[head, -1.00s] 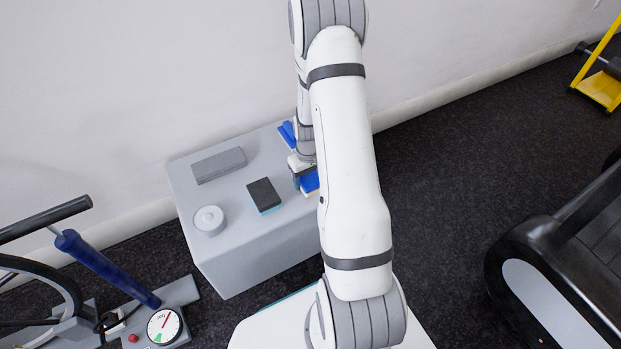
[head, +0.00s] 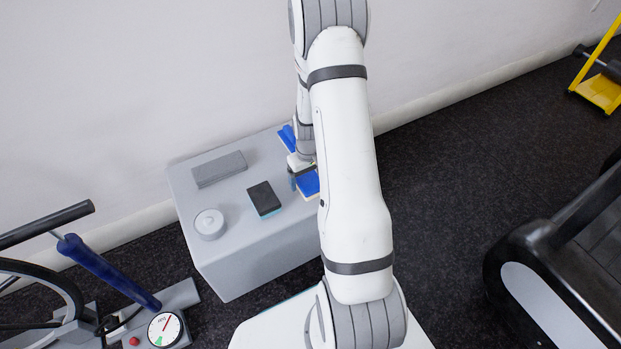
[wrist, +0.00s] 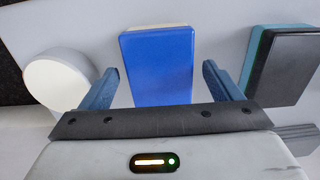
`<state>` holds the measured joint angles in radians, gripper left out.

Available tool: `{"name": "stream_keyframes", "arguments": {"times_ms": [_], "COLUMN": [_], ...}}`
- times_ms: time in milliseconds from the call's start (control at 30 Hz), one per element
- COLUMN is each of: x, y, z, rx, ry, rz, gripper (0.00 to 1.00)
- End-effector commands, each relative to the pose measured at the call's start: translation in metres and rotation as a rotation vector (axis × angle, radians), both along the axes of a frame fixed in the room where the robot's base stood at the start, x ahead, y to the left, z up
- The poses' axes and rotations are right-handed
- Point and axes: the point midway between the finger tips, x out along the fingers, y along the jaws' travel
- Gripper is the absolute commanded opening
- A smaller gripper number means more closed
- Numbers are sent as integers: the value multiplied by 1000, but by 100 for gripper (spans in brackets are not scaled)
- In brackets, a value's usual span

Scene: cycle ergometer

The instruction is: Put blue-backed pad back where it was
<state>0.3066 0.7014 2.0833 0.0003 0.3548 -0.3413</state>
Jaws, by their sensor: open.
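The blue-backed pad (head: 308,186) lies blue face up on the grey box, partly hidden by my arm. In the wrist view the pad (wrist: 157,65) is a blue rectangle with a thin pale edge at its far end. My gripper (wrist: 160,74) is open, with one finger to each side of the pad and a visible gap on both sides. In the head view my gripper (head: 300,175) is low beside the pad, mostly behind my arm.
On the grey box (head: 240,262) are a black pad with teal backing (head: 264,197), a grey block (head: 219,168), a round grey-white piece (head: 209,223) and another blue item (head: 287,136). A white cylinder (wrist: 60,80) stands left of the pad in the wrist view.

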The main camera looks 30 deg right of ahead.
Motion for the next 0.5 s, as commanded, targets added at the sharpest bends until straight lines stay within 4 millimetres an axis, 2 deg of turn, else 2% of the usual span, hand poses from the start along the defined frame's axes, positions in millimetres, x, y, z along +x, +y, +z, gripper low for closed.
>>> {"name": "stream_keyframes", "arguments": {"times_ms": [33, 200, 333, 500], "x": [1, 1, 0, 0], "y": [0, 0, 0, 0], "z": [17, 55, 79, 97], "rx": [-1, -1, -1, -1], "ry": [-3, -4, -3, -2], "rz": [0, 0, 0, 1], "gripper": [85, 85, 85, 85]}}
